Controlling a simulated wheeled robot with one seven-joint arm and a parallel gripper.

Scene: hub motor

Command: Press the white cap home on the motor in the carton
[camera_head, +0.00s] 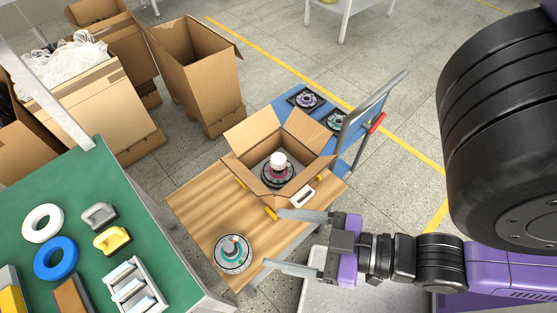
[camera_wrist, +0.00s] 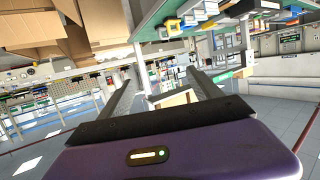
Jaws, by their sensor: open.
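The open carton (camera_head: 262,193) stands on a wooden table, its flaps spread. Inside it a dark round motor (camera_head: 278,177) lies with the white cap (camera_head: 278,160) on top at its middle. I cannot tell how far down the cap sits. My gripper (camera_head: 274,238) is open and empty, in front of the carton and apart from it, its fingers pointing left. The two fingers also show in the wrist view (camera_wrist: 160,77), with nothing held between them. The carton's inside cannot be made out in the wrist view.
A second motor (camera_head: 233,254) lies on the wooden table (camera_head: 192,205), left of my fingers. A blue cart (camera_head: 372,108) with more motor parts stands behind the carton. A green bench (camera_head: 92,170) with rings and blocks is at left. Large cardboard boxes (camera_head: 195,65) stand behind.

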